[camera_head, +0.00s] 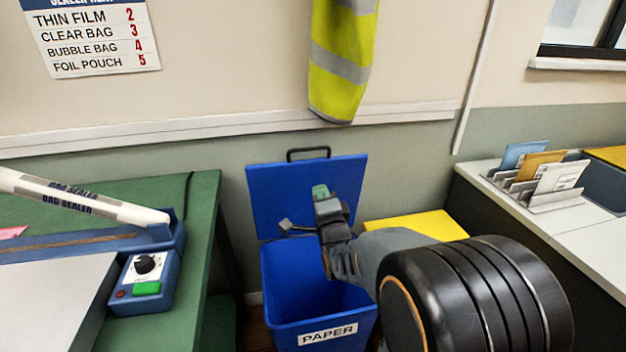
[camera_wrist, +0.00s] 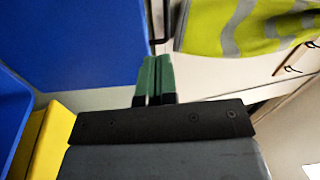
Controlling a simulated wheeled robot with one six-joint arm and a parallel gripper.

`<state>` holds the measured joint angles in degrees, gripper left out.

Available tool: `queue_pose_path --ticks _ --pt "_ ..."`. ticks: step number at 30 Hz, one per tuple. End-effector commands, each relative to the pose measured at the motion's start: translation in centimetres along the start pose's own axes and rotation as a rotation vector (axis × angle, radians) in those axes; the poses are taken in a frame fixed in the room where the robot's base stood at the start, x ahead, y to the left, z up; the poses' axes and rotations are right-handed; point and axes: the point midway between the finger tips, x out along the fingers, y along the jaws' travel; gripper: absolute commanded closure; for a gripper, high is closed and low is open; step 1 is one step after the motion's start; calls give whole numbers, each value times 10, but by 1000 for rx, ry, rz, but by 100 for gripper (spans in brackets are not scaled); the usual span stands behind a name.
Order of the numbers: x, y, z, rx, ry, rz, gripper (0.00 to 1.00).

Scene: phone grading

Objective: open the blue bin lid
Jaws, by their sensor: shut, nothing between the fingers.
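The blue bin (camera_head: 312,302) stands on the floor with a white PAPER label on its front. Its blue lid (camera_head: 290,195) is raised upright behind the bin, against the wall side, with a black handle (camera_head: 308,151) at its top edge. The bin's mouth is uncovered. My gripper (camera_head: 320,191) is in front of the raised lid and above the bin. In the wrist view, my gripper's green fingers (camera_wrist: 154,78) are together and empty, with the blue lid (camera_wrist: 85,40) to their left. I cannot tell whether the fingertips touch the lid.
A green table (camera_head: 190,290) with a bag sealer (camera_head: 150,268) stands left of the bin. A yellow surface (camera_head: 415,226) lies right of the bin, partly behind my arm. A pale counter (camera_head: 500,185) with an envelope rack is at right. A hi-vis vest (camera_head: 340,65) hangs above the lid.

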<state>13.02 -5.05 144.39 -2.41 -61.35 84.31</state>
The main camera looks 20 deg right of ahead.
Motion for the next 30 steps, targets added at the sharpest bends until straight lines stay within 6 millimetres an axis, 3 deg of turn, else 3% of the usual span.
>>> queue_pose_path --ticks 1,8,24,30 --pt "-3 12 -1 35 9 -34 100" --pt "1 12 -7 121 20 -122 100" --pt "94 -1 -9 125 20 -127 100" --pt "118 -4 -10 125 20 -126 100"
